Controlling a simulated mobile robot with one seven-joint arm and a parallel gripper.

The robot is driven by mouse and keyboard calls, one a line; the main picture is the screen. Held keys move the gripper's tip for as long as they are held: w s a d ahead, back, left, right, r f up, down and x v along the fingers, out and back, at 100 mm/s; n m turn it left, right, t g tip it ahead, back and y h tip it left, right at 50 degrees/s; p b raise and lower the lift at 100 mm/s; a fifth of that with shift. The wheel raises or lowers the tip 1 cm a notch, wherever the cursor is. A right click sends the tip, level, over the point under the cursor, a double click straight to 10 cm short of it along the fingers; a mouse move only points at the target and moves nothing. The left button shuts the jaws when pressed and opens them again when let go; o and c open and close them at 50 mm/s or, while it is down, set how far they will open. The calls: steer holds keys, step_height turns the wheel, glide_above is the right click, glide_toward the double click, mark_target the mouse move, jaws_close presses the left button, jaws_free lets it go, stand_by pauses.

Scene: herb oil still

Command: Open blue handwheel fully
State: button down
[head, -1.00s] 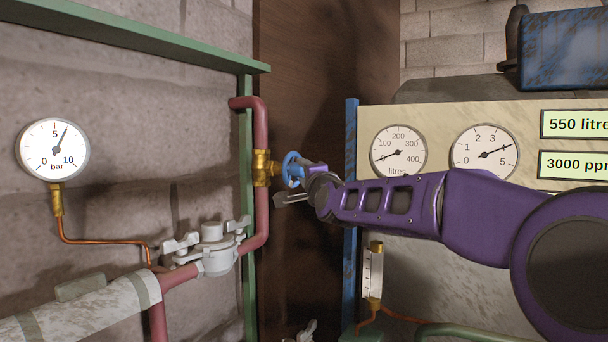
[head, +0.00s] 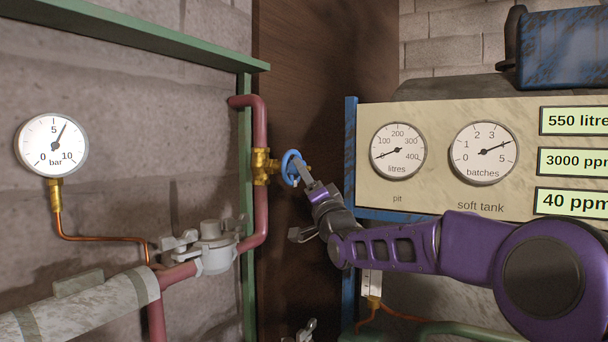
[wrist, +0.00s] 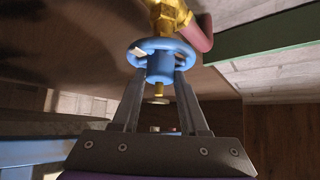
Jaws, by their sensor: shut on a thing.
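The blue handwheel (head: 292,168) sits on a brass valve (head: 262,167) in the red vertical pipe, left of centre in the head view. In the wrist view the handwheel (wrist: 150,50) is at the top middle, in front of the brass valve body (wrist: 168,16). My gripper (wrist: 161,78) has one finger on each side of the wheel's blue hub and is shut on it. In the head view my gripper (head: 308,180) reaches the wheel from the lower right. The wheel's far side is partly hidden.
A pressure gauge (head: 52,146) hangs on the wall at left. A grey clamped fitting (head: 214,247) is on the red pipe below the valve. A blue post (head: 351,150) and a gauge panel (head: 440,190) stand at right, close to my arm.

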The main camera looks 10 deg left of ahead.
steer(key=shift+r+n, duration=0.1)
steer(key=shift+n, duration=0.2)
steer(key=shift+c, duration=2.1)
jaws_free()
steer(key=v, duration=1.7)
steer(key=shift+d, duration=0.25)
